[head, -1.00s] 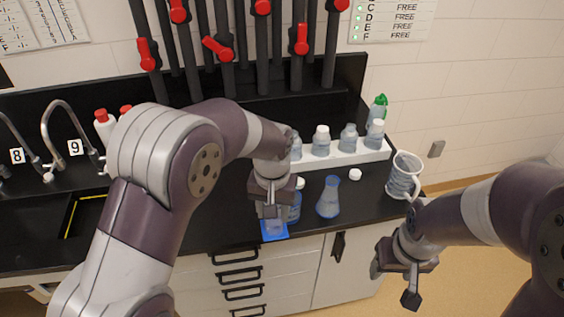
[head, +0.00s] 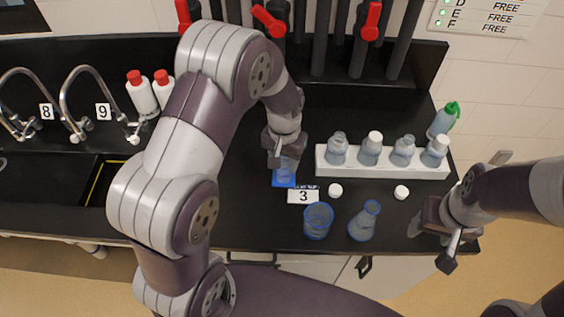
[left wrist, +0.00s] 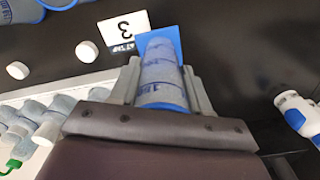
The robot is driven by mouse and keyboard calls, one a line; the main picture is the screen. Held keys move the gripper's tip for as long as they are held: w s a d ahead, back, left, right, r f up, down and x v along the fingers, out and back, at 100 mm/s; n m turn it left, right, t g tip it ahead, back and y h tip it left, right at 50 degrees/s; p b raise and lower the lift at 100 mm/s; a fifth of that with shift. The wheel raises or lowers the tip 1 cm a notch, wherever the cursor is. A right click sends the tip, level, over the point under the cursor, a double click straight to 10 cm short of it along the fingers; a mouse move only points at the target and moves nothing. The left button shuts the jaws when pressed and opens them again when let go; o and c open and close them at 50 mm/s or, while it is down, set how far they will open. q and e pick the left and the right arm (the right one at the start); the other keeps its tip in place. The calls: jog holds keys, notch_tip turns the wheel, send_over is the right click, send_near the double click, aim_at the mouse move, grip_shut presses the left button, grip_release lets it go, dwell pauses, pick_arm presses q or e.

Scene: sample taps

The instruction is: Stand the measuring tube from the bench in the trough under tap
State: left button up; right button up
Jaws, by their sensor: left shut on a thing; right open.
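The measuring tube (head: 287,170) is clear with a blue square base. My left gripper (head: 284,157) is shut on it over the bench; I cannot tell if the base touches the bench. In the left wrist view the tube (left wrist: 161,72) sits between both fingers, its base pointing away. A card (head: 303,196) reading 3 lies beside the base; the card also shows in the left wrist view (left wrist: 125,34), with small print. At the left, a tap numbered 9 (head: 82,92) and one numbered 8 (head: 20,100) stand over the black trough (head: 92,183). My right gripper (head: 431,246) is open and empty.
A beaker (head: 318,222) and a flask (head: 364,222) stand near the front edge. A white rack (head: 385,168) with several bottles is behind them. Two red-capped bottles (head: 142,94) stand by tap 9. Bench between trough and tube is partly hidden by my left arm.

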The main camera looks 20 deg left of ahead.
pick_arm(q)
jog(key=shift+w+a+f, duration=0.3)
jog(key=shift+a+f, duration=0.2)
jog(key=shift+a, duration=0.1)
jog(key=shift+w+a+f, duration=0.25)
jog(key=shift+a+f, duration=0.25)
jog(key=shift+a, duration=0.1)
notch_tip(320, 180, down, 4)
jog(key=shift+s+r+p, duration=0.15)
jog(key=shift+r+p, duration=0.05)
jog(key=shift+p, duration=0.65)
jog(key=shift+f, duration=0.35)
jog(key=o, duration=1)
jog(key=shift+o, duration=0.2)
jog(key=shift+r, duration=0.1)
pick_arm(e)
jog(key=shift+w+r, duration=0.5)
jog(key=shift+r, duration=0.35)
